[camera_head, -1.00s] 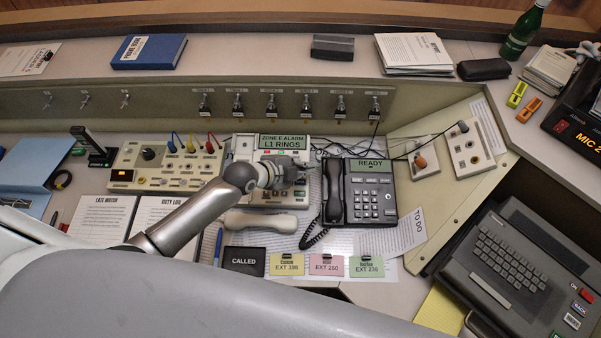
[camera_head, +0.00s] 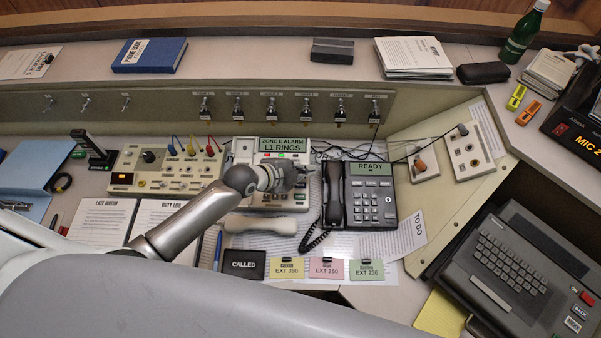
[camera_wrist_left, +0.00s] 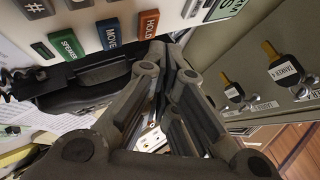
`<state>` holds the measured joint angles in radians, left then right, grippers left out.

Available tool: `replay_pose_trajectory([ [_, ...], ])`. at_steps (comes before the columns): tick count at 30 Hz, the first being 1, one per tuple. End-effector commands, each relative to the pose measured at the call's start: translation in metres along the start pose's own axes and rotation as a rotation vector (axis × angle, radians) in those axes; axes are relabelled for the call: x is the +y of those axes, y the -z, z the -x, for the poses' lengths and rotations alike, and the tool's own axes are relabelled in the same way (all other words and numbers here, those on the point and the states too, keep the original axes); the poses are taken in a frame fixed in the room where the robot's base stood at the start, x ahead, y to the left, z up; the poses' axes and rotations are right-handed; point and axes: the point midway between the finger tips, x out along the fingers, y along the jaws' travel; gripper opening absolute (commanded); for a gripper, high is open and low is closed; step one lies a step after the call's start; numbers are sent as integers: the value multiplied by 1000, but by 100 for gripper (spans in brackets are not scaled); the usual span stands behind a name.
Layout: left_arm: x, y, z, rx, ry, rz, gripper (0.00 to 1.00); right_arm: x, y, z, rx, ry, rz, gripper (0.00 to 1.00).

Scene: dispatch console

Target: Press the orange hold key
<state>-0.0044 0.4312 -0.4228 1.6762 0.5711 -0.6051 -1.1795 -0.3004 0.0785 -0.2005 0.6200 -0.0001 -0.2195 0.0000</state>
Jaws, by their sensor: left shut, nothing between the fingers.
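The beige phone (camera_head: 243,148) stands mid-console. Its green display (camera_head: 283,145) reads L1 RINGS. My left gripper (camera_head: 306,174) is over the phone's right side, fingers pointing right, and covers part of its keys. My right gripper is not in view.
A black phone (camera_head: 371,190) with its handset (camera_head: 334,194) stands close to the right of the gripper. The beige handset (camera_head: 260,224) lies in front. A row of toggle switches (camera_head: 271,105) lines the panel behind. Coloured cards (camera_head: 326,268) lie at the front.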

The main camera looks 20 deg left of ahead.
Motion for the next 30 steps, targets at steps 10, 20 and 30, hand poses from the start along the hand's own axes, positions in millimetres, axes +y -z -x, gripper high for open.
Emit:
replay_pose_trajectory([
  [10,1,-1,-1,0,0,-1,0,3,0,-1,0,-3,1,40],
  [20,4,-4,-6,0,1,0,0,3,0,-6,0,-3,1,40],
  [30,5,-5,-6,0,0,0,0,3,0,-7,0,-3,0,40],
])
